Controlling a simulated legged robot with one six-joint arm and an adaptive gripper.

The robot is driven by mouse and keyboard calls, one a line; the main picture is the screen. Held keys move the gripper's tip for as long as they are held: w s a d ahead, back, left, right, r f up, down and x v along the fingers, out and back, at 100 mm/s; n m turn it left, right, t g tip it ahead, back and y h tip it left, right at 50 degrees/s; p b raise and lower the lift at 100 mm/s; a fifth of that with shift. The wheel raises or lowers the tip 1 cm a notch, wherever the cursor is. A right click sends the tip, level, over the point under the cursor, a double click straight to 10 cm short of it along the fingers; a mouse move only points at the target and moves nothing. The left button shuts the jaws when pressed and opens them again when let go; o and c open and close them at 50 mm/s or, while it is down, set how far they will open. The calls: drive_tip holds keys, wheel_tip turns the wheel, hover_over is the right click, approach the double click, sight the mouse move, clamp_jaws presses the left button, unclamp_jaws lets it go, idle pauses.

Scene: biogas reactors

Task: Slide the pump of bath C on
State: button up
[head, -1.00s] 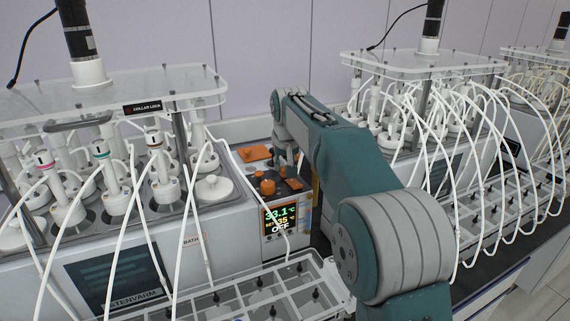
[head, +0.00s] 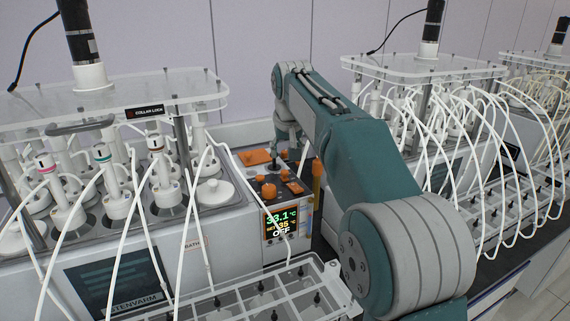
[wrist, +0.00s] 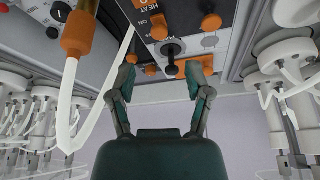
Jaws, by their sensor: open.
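The bath's control unit (head: 287,222) shows 33.1 °C, a set value of 35 and OFF. Its top panel carries orange controls, including a round orange knob (head: 269,190). In the wrist view the panel shows a black-tipped lever (wrist: 172,50), a slider with an orange cap (wrist: 159,27) beside the words HEAT and ON, and another orange cap (wrist: 211,22). In the head view my wrist is over the panel's back right.
An orange-ended fitting with a white tube (wrist: 78,35) is left of the fingers. Reactor bottles with tubes (head: 160,185) stand to the left, more tubes (head: 470,130) to the right. A clear-walled tray (head: 240,292) lies in front of the unit.

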drive_tip(key=v, duration=0.5)
drive_tip(key=s+d+f, duration=0.1)
drive_tip(key=s+d, duration=0.3)
drive_tip(key=s, duration=0.5)
drive_tip(key=s+d+f, duration=0.1)
drive_tip(key=s+d, duration=0.4)
drive_tip(key=s, duration=0.3)
drive_tip(key=s+d+f, duration=0.2)
drive_tip(key=s+f, duration=0.5)
drive_tip(key=s, duration=0.2)
drive_tip(key=s+d+f+m+t, duration=0.1)
drive_tip(key=s+f, duration=0.5)
drive_tip(key=s, duration=0.3)
drive_tip(key=shift+d+f+m+h, duration=0.3)
drive_tip(key=shift+d+f, duration=0.1)
